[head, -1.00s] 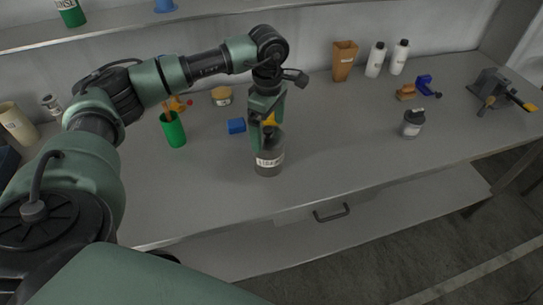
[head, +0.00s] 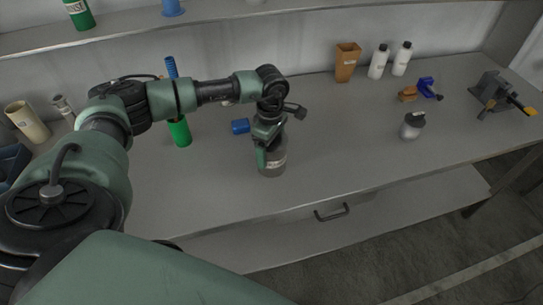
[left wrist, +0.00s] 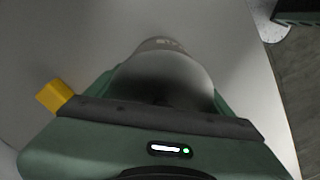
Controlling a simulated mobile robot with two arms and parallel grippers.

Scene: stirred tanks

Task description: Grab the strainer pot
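A grey, rounded pot with a pale label (head: 272,168), which I take to be the strainer pot, stands upright on the bench near its front edge. My left gripper (head: 268,150) is lowered over it from above and hides its top. In the left wrist view the pot's grey body (left wrist: 165,75) fills the space between the widely spaced green fingers of my left gripper (left wrist: 160,95). I cannot tell whether the fingers touch it. A small yellow piece (left wrist: 55,95) shows beside the left finger. My right gripper is not in view.
A blue block (head: 240,126) and a green cup (head: 180,133) are left of the pot. A dark-lidded jar (head: 412,126), white bottles (head: 378,62), a brown container (head: 347,62) and a vise (head: 494,90) stand right. The bench between pot and jar is clear.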

